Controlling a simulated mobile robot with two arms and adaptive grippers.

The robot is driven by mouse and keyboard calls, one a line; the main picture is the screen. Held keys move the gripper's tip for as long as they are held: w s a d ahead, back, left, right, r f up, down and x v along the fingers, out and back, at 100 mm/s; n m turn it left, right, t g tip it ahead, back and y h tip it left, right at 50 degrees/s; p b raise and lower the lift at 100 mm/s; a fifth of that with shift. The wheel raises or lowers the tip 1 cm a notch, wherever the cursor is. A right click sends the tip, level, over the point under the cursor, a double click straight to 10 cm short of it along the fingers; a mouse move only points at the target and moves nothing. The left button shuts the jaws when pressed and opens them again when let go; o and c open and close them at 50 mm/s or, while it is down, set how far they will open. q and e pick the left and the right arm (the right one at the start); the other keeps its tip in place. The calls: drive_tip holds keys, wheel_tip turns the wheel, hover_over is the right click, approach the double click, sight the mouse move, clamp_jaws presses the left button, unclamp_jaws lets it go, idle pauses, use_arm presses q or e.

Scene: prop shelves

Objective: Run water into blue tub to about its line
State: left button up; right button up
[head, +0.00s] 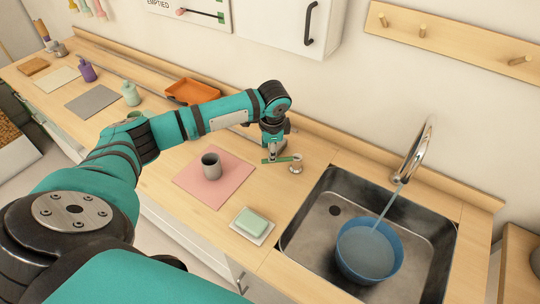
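The blue tub (369,276) stands in the steel sink (425,277) under the curved tap (420,148). A stream of water (388,208) runs from the tap into the tub, and water covers the inside below the rim. I cannot make out the tub's line. A small metal valve (297,166) with a green lever stands on the counter left of the sink. My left gripper (274,155) points down at the lever, touching or very close to it; its fingers are too small to read. My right gripper is not in view.
A grey cup (210,165) stands on a pink mat (214,190). An orange tray (192,92), bottles and mats lie farther left. Wooden pegs are on the wall.

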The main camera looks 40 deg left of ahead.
sight(279, 160)
use_arm(q)
drive_tip(key=f, duration=0.5)
drive_tip(key=shift+w+a+f+p, duration=0.3)
drive_tip(key=shift+w+a, duration=0.1)
clamp_jaws()
